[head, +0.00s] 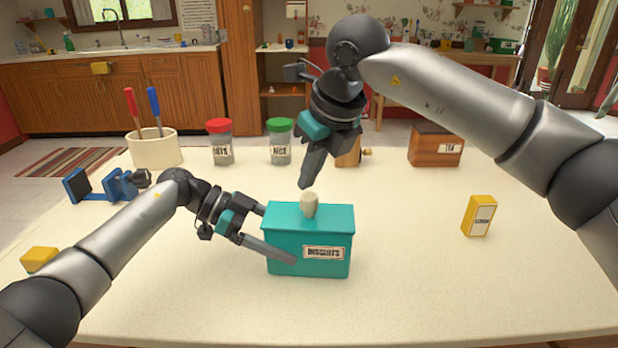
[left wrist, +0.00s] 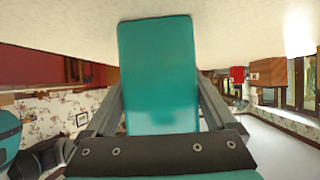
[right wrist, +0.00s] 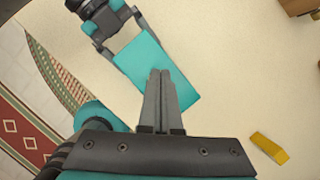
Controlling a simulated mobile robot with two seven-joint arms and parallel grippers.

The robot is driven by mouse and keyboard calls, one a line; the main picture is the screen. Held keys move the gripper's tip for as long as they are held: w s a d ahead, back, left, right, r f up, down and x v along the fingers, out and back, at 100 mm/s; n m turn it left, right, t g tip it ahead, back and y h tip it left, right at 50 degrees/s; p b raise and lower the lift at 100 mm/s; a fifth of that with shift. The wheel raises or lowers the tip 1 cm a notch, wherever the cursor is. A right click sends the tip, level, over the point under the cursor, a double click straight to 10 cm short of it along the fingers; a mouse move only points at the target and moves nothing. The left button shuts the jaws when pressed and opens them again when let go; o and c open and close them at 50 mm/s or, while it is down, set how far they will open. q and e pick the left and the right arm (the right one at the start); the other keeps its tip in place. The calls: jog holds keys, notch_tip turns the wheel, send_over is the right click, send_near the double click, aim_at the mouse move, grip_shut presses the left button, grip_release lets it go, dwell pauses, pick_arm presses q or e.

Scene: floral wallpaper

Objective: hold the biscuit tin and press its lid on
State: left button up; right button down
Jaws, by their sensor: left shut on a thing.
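The teal biscuit tin (head: 308,262) stands upright near the middle of the table, its label facing me. Its teal lid (head: 335,217) sits on top, with a cream knob (head: 309,205) in the middle; I cannot tell if it is fully down. My left gripper (head: 278,236) is shut on the tin from the left, one finger across the front. The tin's end (left wrist: 160,75) fills the space between its fingers in the left wrist view. My right gripper (head: 309,182) is shut and empty, pointing down just above the knob. In the right wrist view its fingers (right wrist: 160,80) hide the knob.
A yellow box (head: 479,216) stands to the right. A blue clamp-like thing (head: 100,186) and a yellow block (head: 38,259) lie left.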

jog(key=shift+r, duration=2.55)
pick_arm(q)
jog(key=o, duration=1)
